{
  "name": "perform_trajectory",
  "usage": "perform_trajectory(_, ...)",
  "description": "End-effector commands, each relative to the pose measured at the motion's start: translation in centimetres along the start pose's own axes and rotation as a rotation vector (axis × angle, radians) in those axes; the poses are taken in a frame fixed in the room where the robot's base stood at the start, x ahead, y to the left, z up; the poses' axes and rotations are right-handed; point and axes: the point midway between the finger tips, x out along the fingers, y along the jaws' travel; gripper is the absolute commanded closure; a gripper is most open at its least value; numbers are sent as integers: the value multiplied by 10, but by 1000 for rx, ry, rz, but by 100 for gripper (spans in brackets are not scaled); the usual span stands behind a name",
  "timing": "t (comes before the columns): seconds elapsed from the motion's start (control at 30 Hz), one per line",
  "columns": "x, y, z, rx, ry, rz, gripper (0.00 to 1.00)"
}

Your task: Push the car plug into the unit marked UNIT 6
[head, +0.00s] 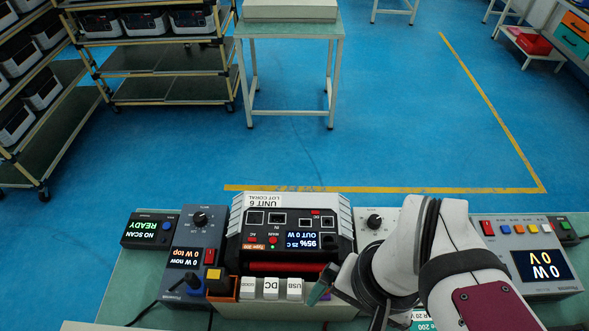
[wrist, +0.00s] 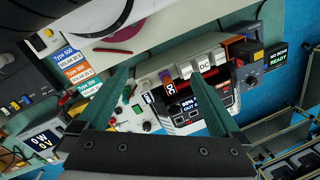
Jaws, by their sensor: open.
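The unit marked UNIT 6 (head: 290,222) stands on the bench, its lit display reading 95% and OUT 0 W. It also shows in the wrist view (wrist: 190,106), beyond my fingers. A dark piece with a yellow top (head: 219,283) sits in an orange-edged holder at the unit's near left; it may be the car plug, but I cannot tell for sure. My gripper (head: 322,293) is at the unit's near right, to the right of that piece. In the wrist view my gripper (wrist: 162,73) is open, its two green fingers wide apart with nothing held.
White blocks marked GOOD, DC (head: 271,288) and USB stand before the unit. A grey box with a knob and displays (head: 191,250) and a READY scanner box (head: 150,229) are left. A power box (head: 535,262) is right. Shelves and a table stand beyond open blue floor.

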Motion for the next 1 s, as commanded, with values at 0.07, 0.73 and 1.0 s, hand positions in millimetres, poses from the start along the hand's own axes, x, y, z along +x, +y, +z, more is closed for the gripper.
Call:
perform_trajectory(0.07, 0, 0, 0, 0, 0, 0, 0)
perform_trajectory(0.73, 14, -162, -42, -1113, -43, 113, 38)
perform_trajectory(1.0, 96, -300, 26, -1984, -75, 173, 38)
